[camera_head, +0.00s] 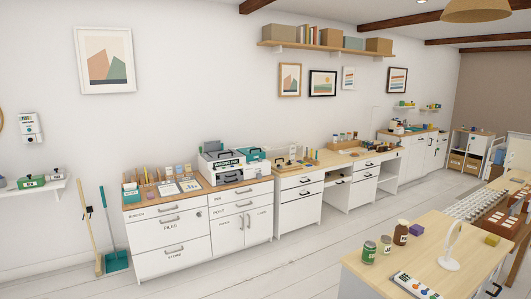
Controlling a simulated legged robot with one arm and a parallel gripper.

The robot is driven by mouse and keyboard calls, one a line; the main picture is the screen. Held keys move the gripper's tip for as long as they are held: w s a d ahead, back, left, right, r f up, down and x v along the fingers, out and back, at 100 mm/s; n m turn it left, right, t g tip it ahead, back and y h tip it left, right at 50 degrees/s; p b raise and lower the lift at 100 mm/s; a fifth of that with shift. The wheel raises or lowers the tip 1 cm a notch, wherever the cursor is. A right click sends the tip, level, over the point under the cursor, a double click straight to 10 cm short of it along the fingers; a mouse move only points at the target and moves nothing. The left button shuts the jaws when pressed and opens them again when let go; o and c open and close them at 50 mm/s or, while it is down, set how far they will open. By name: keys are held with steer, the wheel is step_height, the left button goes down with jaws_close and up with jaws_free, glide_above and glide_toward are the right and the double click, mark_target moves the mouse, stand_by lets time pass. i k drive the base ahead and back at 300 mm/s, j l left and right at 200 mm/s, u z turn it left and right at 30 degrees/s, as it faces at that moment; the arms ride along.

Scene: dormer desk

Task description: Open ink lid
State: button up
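No part of my gripper or arm shows in the head view. A light grey machine (226,161) with a dark label on its front stands on the long counter left of centre. A box with a teal top (253,155) and a dark handle stands just to its right.
White cabinets (165,240) with drawers and doors carry the counter along the wall. A wooden-topped desk (400,262) with jars (369,252) and a white ring stand (449,262) is at lower right. A broom and teal dustpan (117,260) lean left. Floor (270,268) between is clear.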

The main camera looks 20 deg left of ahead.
mark_target(251, 154)
steer(key=i+j+u, duration=0.25)
steer(key=j+u, duration=0.15)
steer(key=j, duration=0.25)
steer(key=i+j+u, duration=0.35)
steer(key=j, duration=0.25)
steer(key=i+j+u, duration=0.75)
steer(key=i+z, duration=0.2)
steer(key=i, duration=0.25)
steer(key=i+j+z, duration=0.2)
steer(key=i, duration=0.25)
steer(key=i+j+z, duration=0.15)
steer(key=i, duration=0.3)
steer(key=i+j+z, duration=0.2)
steer(key=i+j, duration=0.1)
steer(key=i, duration=0.1)
